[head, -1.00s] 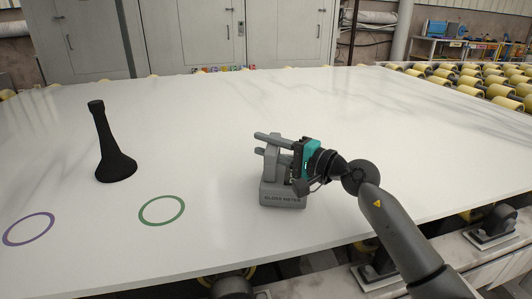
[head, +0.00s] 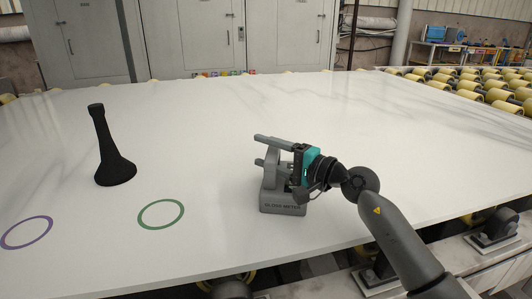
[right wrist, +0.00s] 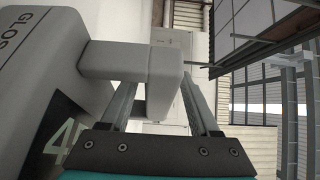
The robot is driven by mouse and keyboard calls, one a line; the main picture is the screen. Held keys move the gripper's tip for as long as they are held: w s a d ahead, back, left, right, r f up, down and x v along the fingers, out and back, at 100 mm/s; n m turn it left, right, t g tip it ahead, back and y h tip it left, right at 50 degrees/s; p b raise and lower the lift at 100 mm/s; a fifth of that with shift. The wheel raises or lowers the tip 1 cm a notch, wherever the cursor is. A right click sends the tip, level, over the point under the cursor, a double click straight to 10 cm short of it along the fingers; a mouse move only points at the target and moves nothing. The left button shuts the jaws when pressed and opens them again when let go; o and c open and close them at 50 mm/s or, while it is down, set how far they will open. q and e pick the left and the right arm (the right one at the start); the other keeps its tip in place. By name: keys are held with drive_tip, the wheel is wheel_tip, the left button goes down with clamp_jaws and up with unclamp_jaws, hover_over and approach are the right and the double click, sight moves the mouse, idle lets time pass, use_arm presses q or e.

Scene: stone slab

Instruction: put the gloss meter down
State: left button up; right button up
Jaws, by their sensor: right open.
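The grey gloss meter (head: 283,202) stands upright on the white stone slab (head: 350,120), right of the green ring (head: 161,214). Its lettered base appears to rest flat on the slab. My right gripper (head: 260,150) reaches in from the right at the meter's upper part. Its fingers are open and spread, one on each side of the meter's grey handle. In the right wrist view the handle (right wrist: 130,62) still lies between the fingers (right wrist: 157,92), and the lettered body is at the left. My left gripper is not in view.
A black flared cone-like object (head: 114,160) stands on the slab at the left. A purple ring (head: 26,232) is marked near the left front. The slab behind the meter is clear. Yellow rollers (head: 470,85) lie beyond its right edge.

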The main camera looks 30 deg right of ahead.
drive_tip(key=shift+r, duration=0.1)
drive_tip(key=shift+s+d, duration=0.25)
drive_tip(key=shift+s, duration=0.3)
drive_tip(key=v, duration=0.9)
drive_tip(key=shift+s+d, duration=0.15)
drive_tip(key=shift+s, duration=0.1)
drive_tip(key=shift+s+d+r, duration=0.1)
drive_tip(key=shift+s+d, duration=0.2)
drive_tip(key=shift+s, duration=0.25)
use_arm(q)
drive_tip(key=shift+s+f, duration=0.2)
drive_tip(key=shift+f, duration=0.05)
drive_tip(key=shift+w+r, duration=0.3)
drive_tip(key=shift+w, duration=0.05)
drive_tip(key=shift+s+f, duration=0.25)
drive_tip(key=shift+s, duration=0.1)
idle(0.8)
